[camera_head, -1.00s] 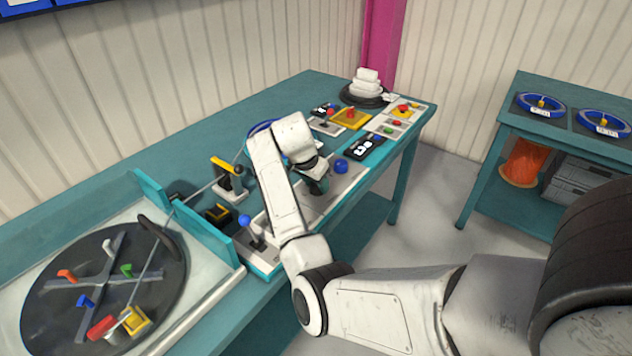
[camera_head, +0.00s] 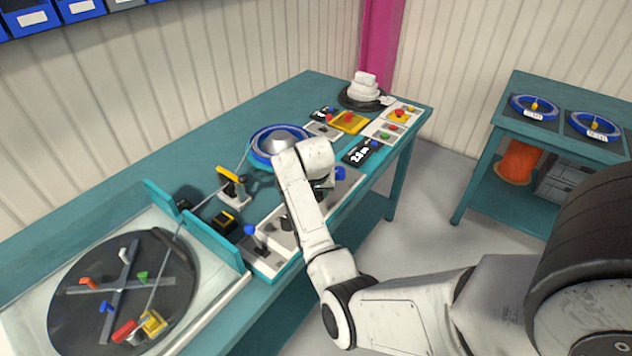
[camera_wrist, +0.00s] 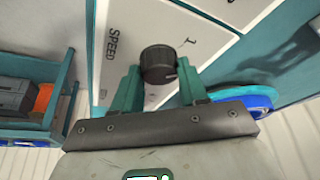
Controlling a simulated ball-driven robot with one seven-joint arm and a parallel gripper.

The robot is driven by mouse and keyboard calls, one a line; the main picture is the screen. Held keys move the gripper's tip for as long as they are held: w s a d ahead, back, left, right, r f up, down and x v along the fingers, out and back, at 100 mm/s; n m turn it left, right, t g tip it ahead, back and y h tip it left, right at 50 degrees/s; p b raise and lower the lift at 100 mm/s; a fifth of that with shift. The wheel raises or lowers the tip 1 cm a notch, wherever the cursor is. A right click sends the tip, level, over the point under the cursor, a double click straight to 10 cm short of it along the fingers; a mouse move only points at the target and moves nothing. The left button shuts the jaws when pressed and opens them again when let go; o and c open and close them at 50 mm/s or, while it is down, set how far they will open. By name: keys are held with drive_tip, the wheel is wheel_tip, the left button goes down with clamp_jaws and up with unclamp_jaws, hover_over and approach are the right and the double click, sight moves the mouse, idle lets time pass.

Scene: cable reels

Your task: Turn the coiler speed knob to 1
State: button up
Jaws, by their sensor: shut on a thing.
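The coiler speed knob (camera_wrist: 158,63) is a round black knob on a white panel (camera_wrist: 212,22) in the wrist view. The word SPEED (camera_wrist: 112,44) is printed left of it, and a "1" mark (camera_wrist: 190,42) lies up and right of it. My gripper (camera_wrist: 158,78) has green fingers on both sides of the knob and is shut on it. The knob's pointer is too small to read surely. In the head view my arm hides the knob and most of the gripper.
In the head view a blue reel (camera_head: 264,148) lies behind my arm. A blue-knobbed lever (camera_head: 250,231) stands left of it, and a blue knob (camera_head: 340,173) right. The turntable (camera_head: 70,300) is at lower left.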

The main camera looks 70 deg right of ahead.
drive_tip(key=n+t+p, duration=0.1)
drive_tip(key=n, duration=0.1)
drive_tip(key=n+y+p, duration=0.1)
drive_tip(key=n+p, duration=0.1)
drive_tip(key=shift+s+d+n+t, duration=0.1)
drive_tip(key=shift+n+t, duration=0.3)
drive_tip(key=shift+p, duration=0.35)
drive_tip(key=o, duration=1.1)
drive_tip(key=shift+c, duration=0.2)
drive_tip(key=v, duration=1)
drive_tip(key=shift+r, duration=0.4)
drive_tip(key=shift+n, duration=0.3)
drive_tip(key=s+a+f+n, duration=0.1)
drive_tip(key=a+f, duration=0.1)
drive_tip(key=a, duration=0.3)
drive_tip(key=s+a+f+n+g+y, duration=0.1)
drive_tip(key=a+f, duration=0.1)
drive_tip(key=a, duration=0.3)
drive_tip(key=s+a+f+n, duration=0.1)
drive_tip(key=a+f, duration=0.2)
drive_tip(key=a, duration=0.3)
drive_tip(key=s+a+f+n+y, duration=0.1)
drive_tip(key=s+a+n, duration=0.1)
drive_tip(key=s+a, duration=0.3)
drive_tip(key=s+a+f+n+g+y+b, duration=0.1)
drive_tip(key=s+a+n, duration=0.1)
drive_tip(key=s+a, duration=0.4)
drive_tip(key=a, duration=0.5)
drive_tip(key=shift+f+n, duration=0.3)
drive_tip(key=shift+f, duration=0.05)
